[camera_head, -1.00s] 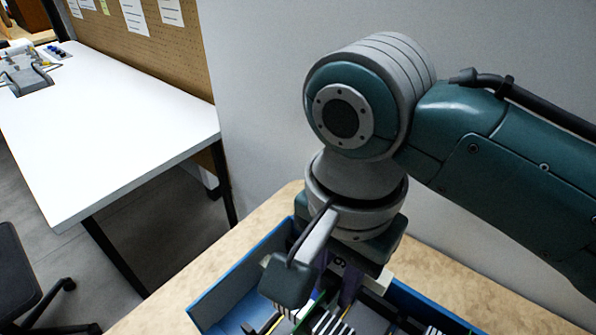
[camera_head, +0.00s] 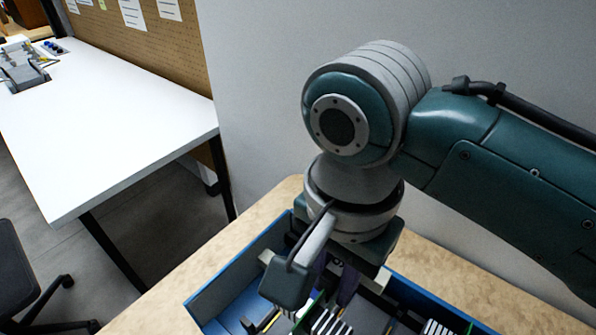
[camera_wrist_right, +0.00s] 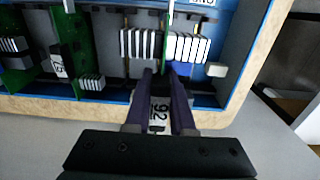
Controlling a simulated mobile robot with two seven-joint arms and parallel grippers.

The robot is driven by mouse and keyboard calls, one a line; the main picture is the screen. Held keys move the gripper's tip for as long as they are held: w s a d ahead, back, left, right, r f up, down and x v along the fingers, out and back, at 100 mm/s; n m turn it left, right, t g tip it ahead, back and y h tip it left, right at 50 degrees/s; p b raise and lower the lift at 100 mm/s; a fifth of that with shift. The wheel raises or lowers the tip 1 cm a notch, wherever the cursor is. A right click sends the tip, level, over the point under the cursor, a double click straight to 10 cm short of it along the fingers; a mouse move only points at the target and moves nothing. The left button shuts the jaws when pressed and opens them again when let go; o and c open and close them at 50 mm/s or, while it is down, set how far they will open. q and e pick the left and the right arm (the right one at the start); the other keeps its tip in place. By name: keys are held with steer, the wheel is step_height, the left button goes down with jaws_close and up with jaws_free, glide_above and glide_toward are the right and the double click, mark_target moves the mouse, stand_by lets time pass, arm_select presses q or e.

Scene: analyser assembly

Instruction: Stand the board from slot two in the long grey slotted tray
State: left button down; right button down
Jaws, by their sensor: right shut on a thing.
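My right gripper (camera_head: 334,292) is down at the far wall of a blue-walled box (camera_head: 240,262). In the right wrist view its two purple fingers (camera_wrist_right: 165,74) are close together at the edge of an upright green board (camera_wrist_right: 165,42), shut on it. White finned blocks (camera_wrist_right: 186,47) show beside this board. I cannot make out a long grey slotted tray for certain. My left gripper is not in view.
Other green boards (camera_wrist_right: 86,50) stand in the box to the left in the wrist view. The box rests on a tan worktop (camera_head: 200,283). A white table (camera_head: 110,120) at the left carries a grey device (camera_head: 22,74); its middle is clear. A chair (camera_head: 22,275) stands below.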

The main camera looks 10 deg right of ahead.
mark_target(329, 308)
steer(key=shift+f+b, duration=0.4)
steer(key=shift+f, duration=0.35)
steer(key=shift+f+b, duration=0.35)
steer(key=shift+f, duration=0.35)
stand_by(0.5)
steer(key=shift+f+b, duration=0.35)
steer(key=shift+f, duration=0.3)
steer(key=shift+f+b, duration=0.4)
steer(key=shift+f, duration=0.25)
stand_by(0.4)
steer(key=shift+f+b, duration=0.4)
steer(key=shift+f, duration=0.25)
steer(key=shift+f, duration=0.4)
stand_by(0.5)
steer(key=c, duration=0.7)
jaws_free()
steer(key=shift+o, duration=0.6)
